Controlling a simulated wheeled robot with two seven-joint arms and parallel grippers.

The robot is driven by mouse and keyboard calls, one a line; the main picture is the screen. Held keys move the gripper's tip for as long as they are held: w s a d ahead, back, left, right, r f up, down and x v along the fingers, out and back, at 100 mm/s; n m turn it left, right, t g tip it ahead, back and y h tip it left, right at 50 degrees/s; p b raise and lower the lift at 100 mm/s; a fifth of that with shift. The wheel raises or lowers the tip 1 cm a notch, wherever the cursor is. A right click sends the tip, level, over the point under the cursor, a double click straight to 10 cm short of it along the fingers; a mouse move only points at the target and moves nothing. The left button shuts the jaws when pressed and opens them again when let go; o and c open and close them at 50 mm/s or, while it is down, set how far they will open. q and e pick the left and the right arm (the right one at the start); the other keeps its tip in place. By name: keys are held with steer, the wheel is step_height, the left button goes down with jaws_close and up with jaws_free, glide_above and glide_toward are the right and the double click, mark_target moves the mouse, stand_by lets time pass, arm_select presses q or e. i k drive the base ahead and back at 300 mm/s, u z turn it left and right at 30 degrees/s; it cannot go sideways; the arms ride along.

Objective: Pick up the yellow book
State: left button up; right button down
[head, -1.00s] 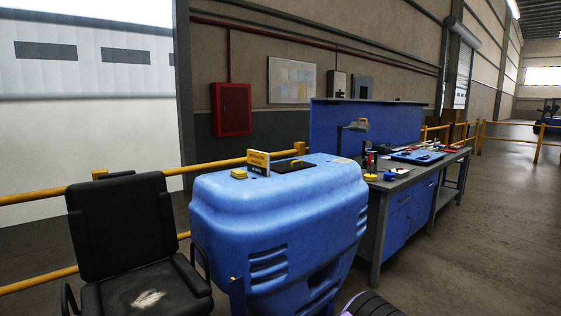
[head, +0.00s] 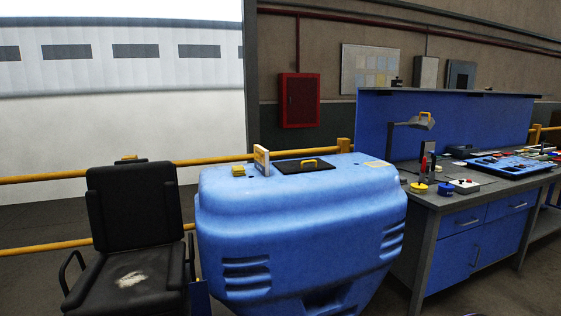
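A thin upright yellow and white thing that looks like the yellow book (head: 261,160) stands on top of the blue rounded housing (head: 300,215). I now see it nearly edge-on, so its cover hardly shows. A small flat yellow block (head: 238,170) lies on the housing just left of it, apart from it. Neither of my grippers is in view.
A black lid or pad with a yellow handle (head: 310,163) lies right of the book. A black armchair (head: 138,225) stands left of the housing. A blue workbench (head: 465,240) with tools is on the right. Yellow rails (head: 60,177) run behind.

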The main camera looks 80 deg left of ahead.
mark_target(261, 154)
steer(key=u, duration=2.2)
steer(key=i, duration=0.65)
steer(key=u, duration=0.1)
